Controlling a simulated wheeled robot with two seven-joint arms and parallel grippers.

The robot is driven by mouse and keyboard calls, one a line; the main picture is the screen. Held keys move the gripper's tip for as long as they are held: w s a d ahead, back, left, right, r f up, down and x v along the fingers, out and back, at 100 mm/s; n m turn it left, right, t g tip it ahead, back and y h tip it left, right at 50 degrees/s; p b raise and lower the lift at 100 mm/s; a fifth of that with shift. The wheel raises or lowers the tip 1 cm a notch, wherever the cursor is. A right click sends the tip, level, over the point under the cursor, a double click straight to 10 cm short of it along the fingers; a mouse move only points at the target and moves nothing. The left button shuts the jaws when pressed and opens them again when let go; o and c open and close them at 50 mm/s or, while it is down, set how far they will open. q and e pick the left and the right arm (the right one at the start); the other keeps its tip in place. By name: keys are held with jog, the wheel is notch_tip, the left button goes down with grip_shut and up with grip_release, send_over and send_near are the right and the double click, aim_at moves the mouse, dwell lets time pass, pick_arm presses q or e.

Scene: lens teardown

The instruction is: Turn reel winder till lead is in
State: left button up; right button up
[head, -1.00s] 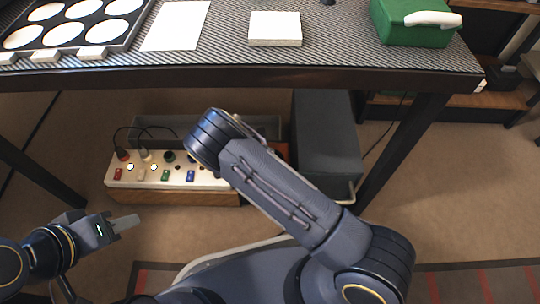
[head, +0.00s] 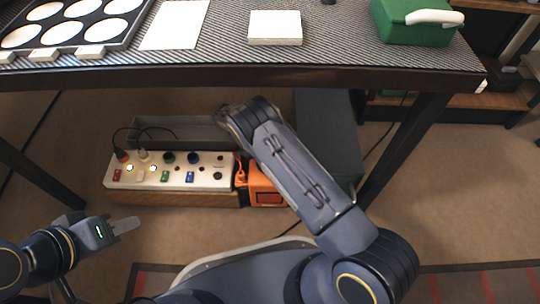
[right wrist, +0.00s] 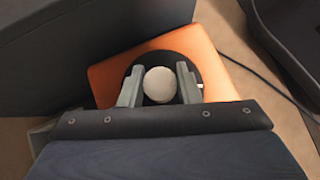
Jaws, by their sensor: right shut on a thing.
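The orange reel (head: 264,188) stands on the floor under the table, right of the socket box, partly behind my right arm. In the right wrist view its orange body (right wrist: 221,75) carries a dark round disc. A pale round winder knob (right wrist: 160,84) sits between the fingers of my right gripper (right wrist: 160,72), which is shut on it. A short orange piece, perhaps lead or plug (head: 240,174), shows at the reel's left side. Whether any lead is still out is unclear. My left gripper (head: 124,226) is at the lower left, away from the reel; its finger gap is not clear.
A white-topped socket box (head: 205,176) with coloured switches and plugs stands left of the reel. A dark grey case (head: 322,125) stands behind it to the right. The table edge (head: 230,78) runs above. Carpet (head: 190,225) in front is clear.

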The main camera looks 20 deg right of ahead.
jog(key=shift+f, duration=0.1)
dwell(0.3)
jog(key=o, duration=1)
jog(key=p+v, duration=0.1)
jog(key=v, duration=0.5)
jog(key=shift+w+a+r+p, duration=0.2)
jog(key=shift+r+p, duration=0.1)
jog(key=shift+p, duration=0.05)
jog(key=shift+w+a+r, duration=0.2)
jog(key=shift+a+r, duration=0.1)
jog(key=shift+r, duration=0.1)
